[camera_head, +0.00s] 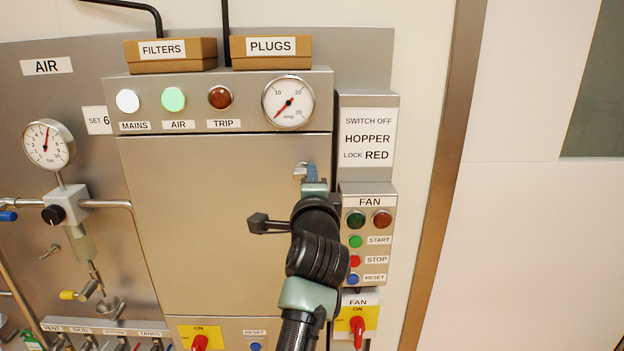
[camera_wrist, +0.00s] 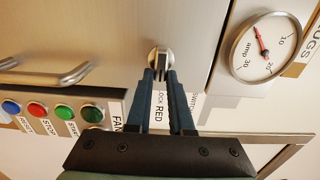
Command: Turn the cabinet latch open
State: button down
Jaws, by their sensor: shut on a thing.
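The cabinet latch (camera_wrist: 160,56) is a small round silver knob with a tab, on the cabinet door (camera_head: 215,220) near its upper right edge. In the head view the latch (camera_head: 299,170) is partly covered by my gripper (camera_head: 312,172). In the wrist view my gripper (camera_wrist: 160,76) has its two dark blue fingers closed together at the tips, on the latch tab. The door sits flat in the cabinet front. The exact angle of the tab is hard to tell between the fingers.
A metal bar handle (camera_wrist: 50,76) is on the door beside the latch. The fan button box (camera_head: 368,235) stands close to the right of my arm. The amp gauge (camera_head: 288,103) is above. Boxes labelled FILTERS (camera_head: 170,55) and PLUGS (camera_head: 270,50) sit on top.

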dwell(0.3)
jog(key=c, duration=0.8)
grip_release()
jog(key=shift+s, duration=0.1)
jog(key=s+b, duration=0.4)
jog(key=s, duration=0.8)
jog(key=shift+s+b, duration=0.35)
jog(key=shift+b, duration=0.05)
jog(key=shift+r, duration=0.1)
jog(key=s+a+r+n+t, duration=0.1)
jog(key=s+r+n+t, duration=0.8)
jog(key=s+r+n, duration=0.9)
notch_tip(320, 180, up, 4)
jog(key=shift+s+a+f, duration=0.2)
jog(key=shift+s+a, duration=0.1)
jog(key=shift+s, duration=0.65)
